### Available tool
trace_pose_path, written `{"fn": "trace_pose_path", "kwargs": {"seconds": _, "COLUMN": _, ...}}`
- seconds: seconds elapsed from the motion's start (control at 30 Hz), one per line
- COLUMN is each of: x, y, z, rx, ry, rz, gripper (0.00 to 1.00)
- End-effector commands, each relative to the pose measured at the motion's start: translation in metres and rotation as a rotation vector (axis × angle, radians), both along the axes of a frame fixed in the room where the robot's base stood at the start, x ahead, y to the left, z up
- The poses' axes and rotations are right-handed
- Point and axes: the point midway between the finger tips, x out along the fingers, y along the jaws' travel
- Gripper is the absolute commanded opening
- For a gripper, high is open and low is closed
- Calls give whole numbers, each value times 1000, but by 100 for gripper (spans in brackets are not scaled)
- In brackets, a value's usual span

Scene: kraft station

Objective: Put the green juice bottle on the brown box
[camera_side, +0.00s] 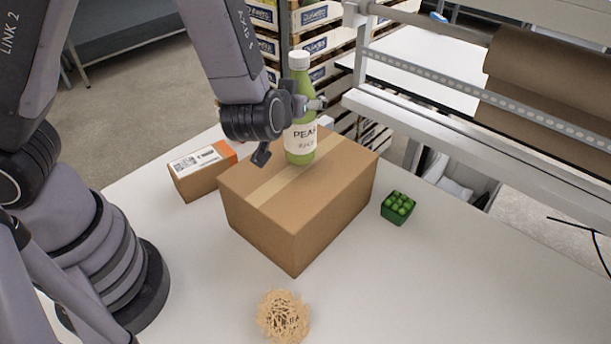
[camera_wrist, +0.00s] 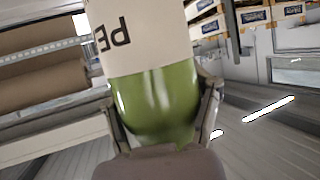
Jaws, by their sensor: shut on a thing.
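The green juice bottle (camera_side: 301,145) has a white cap and a pale label reading PEAR. It is upright over the far part of the brown box (camera_side: 290,211) in the side view. I cannot tell whether its base touches the box top. My gripper (camera_side: 312,104) is shut on the bottle from the left side. In the wrist view the bottle (camera_wrist: 155,95) fills the middle, with a finger of my gripper (camera_wrist: 165,108) on each side of it. The brown box is closed, with a tape strip along its top.
A smaller labelled carton (camera_side: 203,170) stands left of the brown box. A green punnet of round green fruit (camera_side: 398,207) is to its right. A heap of straw-coloured shreds (camera_side: 283,317) lies in front. A metal frame with a brown paper roll (camera_side: 550,85) stands at the back right.

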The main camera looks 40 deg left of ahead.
Motion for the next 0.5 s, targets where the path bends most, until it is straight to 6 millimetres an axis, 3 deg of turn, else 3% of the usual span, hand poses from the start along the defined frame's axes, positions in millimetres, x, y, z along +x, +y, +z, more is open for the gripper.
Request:
{"fn": "trace_pose_path", "kwargs": {"seconds": 0.13, "x": 0, "y": 0, "z": -17, "rx": 1, "ry": -1, "rz": -1, "gripper": 17}}
{"fn": "trace_pose_path", "kwargs": {"seconds": 0.5, "x": 0, "y": 0, "z": -21, "rx": 0, "ry": -2, "rz": -2, "gripper": 17}}
